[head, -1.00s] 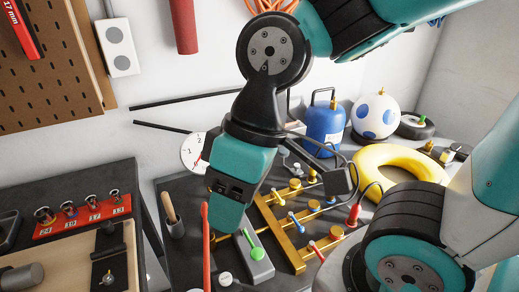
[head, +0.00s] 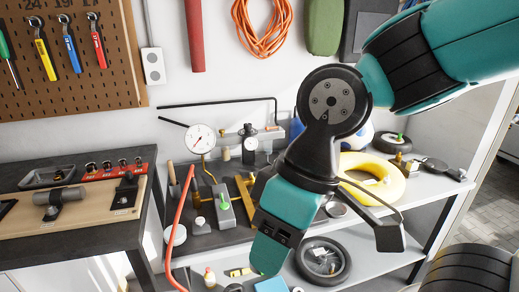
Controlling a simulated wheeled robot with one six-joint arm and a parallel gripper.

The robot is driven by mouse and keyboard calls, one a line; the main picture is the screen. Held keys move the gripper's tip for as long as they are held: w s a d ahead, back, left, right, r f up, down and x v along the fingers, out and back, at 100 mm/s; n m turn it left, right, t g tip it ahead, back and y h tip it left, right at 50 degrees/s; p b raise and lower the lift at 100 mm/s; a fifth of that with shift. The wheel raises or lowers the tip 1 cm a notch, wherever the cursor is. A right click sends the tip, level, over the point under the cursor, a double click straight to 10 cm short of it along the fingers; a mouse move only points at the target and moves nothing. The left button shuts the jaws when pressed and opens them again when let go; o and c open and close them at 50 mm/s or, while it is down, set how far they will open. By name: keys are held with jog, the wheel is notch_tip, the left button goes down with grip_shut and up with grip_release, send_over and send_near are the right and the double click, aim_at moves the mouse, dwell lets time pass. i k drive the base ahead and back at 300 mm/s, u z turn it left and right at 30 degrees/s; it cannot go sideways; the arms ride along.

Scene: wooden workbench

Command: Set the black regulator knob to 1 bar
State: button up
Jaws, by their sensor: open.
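A round white pressure gauge (head: 200,138) with a dark needle faces me at the back of the dark bench, against the wall. To its right is a grey metal regulator assembly (head: 249,132) with a small round dial and dark parts. I cannot make out for certain which dark part is the black knob, and the gauge marks are too small to read. My gripper (head: 268,254), teal and black, hangs in front and to the right of the gauge, pointing down. It is open, holds nothing that I can see, and is apart from the regulator.
A red hose (head: 178,225) hangs at the bench's front. A yellow ring (head: 388,186) lies right. A wooden board (head: 90,222) lies on the left table.

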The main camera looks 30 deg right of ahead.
aim_at(248, 127)
jog(key=z, duration=0.6)
jog(key=i, duration=1.2)
jog(key=u, duration=0.25)
